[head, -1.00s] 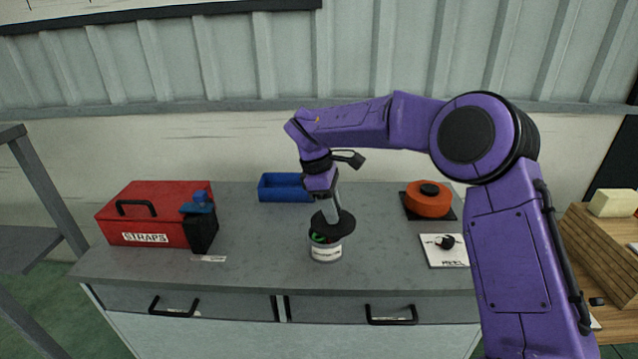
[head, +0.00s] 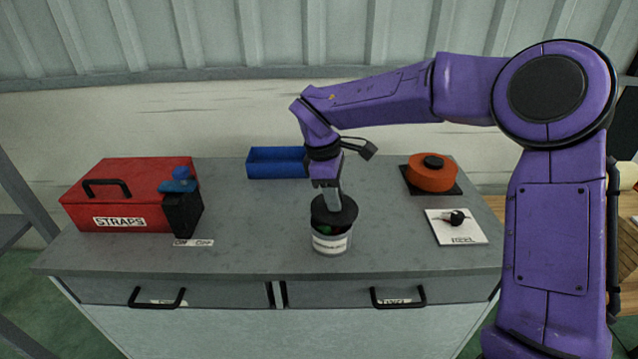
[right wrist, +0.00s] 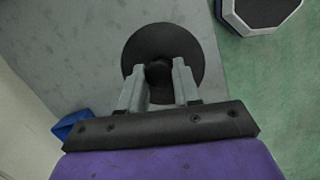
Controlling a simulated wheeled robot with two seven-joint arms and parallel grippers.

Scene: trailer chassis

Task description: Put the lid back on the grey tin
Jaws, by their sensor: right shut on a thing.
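The grey tin (head: 331,245) stands upright on the worktop near its front middle, with a white label and some green and red contents showing at its open mouth. My right gripper (head: 333,203) is shut on the dark round lid (head: 342,214) by its knob. The lid is over the tin's mouth, a little to the right and back, with a gap at the front left; whether it touches the rim I cannot tell. In the right wrist view the lid (right wrist: 190,58) hides the tin below, and the fingers (right wrist: 160,75) grip its knob. My left gripper is not in view.
A red STRAPS box (head: 122,195) and a black holder with a blue top (head: 184,213) stand at left. A blue tray (head: 276,163) is at the back. An orange reel (head: 432,175) and a white REEL card (head: 457,232) lie at right. The worktop around the tin is clear.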

